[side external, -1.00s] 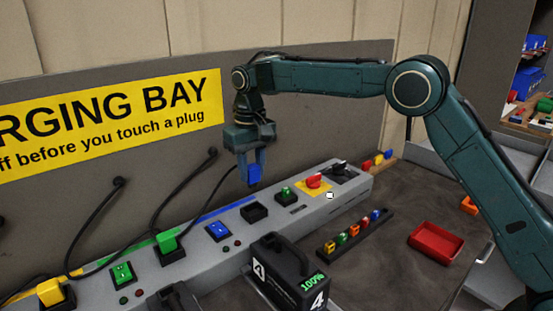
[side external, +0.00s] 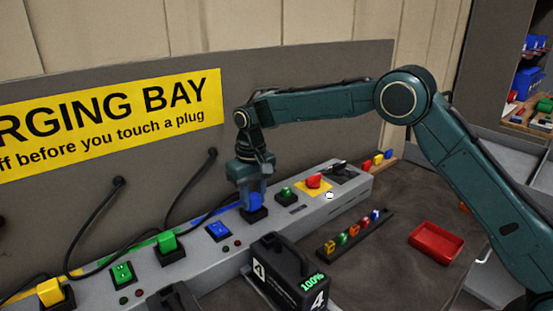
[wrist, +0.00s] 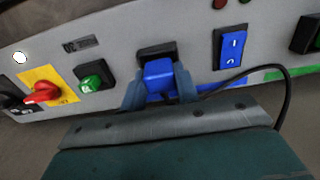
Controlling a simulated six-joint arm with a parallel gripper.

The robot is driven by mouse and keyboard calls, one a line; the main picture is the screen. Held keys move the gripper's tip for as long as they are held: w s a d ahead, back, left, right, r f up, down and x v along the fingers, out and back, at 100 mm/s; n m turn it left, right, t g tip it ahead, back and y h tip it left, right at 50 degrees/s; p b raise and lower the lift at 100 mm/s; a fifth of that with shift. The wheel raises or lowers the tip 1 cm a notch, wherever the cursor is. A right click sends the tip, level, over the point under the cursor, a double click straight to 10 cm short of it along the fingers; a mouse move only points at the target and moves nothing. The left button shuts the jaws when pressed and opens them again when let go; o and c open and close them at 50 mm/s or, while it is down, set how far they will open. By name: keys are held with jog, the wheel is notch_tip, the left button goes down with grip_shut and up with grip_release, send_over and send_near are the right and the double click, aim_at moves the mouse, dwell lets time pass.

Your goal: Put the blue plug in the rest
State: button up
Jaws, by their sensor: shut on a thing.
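The blue plug (side external: 255,201) is between the fingers of my gripper (side external: 253,203), which is shut on it. The plug is upright at a black square holder (side external: 256,215) on the grey charging rail, to the right of the blue switch. In the wrist view the blue plug (wrist: 160,74) lines up with the black holder (wrist: 156,48), my gripper's fingers (wrist: 160,90) on either side of it. The plug appears to meet the holder; I cannot tell how deep it sits. A black cable runs from the plug's side.
The blue rocker switch (side external: 218,230) is left of the holder; a green button (side external: 286,193) and red knob (side external: 314,181) are right. A green plug (side external: 167,242) and yellow plug (side external: 50,292) stand further left. A black battery case (side external: 290,270) and red tray (side external: 437,241) are in front.

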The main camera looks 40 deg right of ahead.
aim_at(253, 195)
jog(key=shift+f, duration=0.2)
jog(key=o, duration=1)
jog(key=shift+r, duration=0.1)
notch_tip(253, 195, up, 12)
jog(key=shift+r, duration=0.1)
dwell(0.3)
dwell(0.4)
